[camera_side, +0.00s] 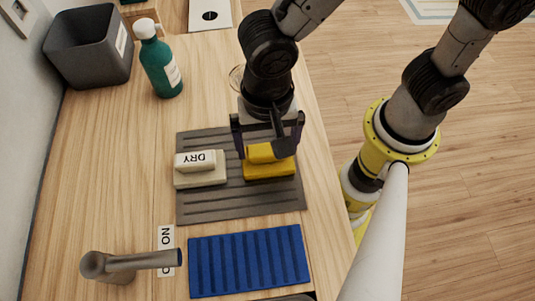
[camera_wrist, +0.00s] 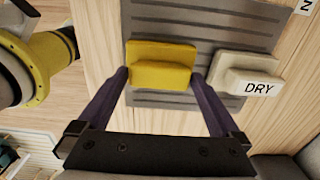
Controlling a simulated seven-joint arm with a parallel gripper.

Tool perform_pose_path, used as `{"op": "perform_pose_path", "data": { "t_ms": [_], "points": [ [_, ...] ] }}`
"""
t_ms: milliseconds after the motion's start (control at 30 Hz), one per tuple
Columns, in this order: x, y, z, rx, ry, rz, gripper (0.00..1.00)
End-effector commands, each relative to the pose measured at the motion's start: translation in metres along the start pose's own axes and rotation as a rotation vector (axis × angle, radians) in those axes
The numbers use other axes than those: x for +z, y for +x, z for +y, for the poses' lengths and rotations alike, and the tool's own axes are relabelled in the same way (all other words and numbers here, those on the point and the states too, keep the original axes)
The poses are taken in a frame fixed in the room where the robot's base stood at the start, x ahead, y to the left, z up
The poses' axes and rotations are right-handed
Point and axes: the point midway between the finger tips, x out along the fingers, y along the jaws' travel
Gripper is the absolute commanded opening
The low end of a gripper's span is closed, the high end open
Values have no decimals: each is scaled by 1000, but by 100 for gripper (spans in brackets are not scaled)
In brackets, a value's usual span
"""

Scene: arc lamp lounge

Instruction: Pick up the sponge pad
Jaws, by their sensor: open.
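The sponge pad looks like a yellow block with a raised top part (camera_side: 270,170). It lies on the right half of a grey ribbed mat (camera_side: 235,202). It also shows in the wrist view (camera_wrist: 162,64), between the tips of my fingers. My gripper (camera_side: 268,140) is open above and around the yellow pad, pointing down, with one finger at each side. In the wrist view, the purple fingers (camera_wrist: 162,80) reach close to the pad's two ends. I cannot tell whether they touch it. Part of the pad's back is hidden by my gripper in the side view.
A cream block labelled DRY (camera_side: 200,175) lies left of the pad on the mat. A blue ribbed mat (camera_side: 250,262) and a grey faucet (camera_side: 130,264) are at the front. A green bottle (camera_side: 160,68) and a dark bin (camera_side: 88,55) stand at the back left.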

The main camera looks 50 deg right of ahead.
Motion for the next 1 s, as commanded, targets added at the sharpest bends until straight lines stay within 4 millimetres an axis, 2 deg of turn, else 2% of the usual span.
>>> {"op": "perform_pose_path", "data": {
  "t_ms": [133, 400, 700, 767, 1000],
  "points": [
    [0, 14, 0, 1, 0, 0, 100],
    [0, 16, 0, 0, 0, 0, 98],
    [0, 15, 0, -1, 0, 0, 44],
    [0, 15, 0, -2, 0, 0, 35],
    [0, 14, 0, -2, 0, 0, 35]
  ]
}}
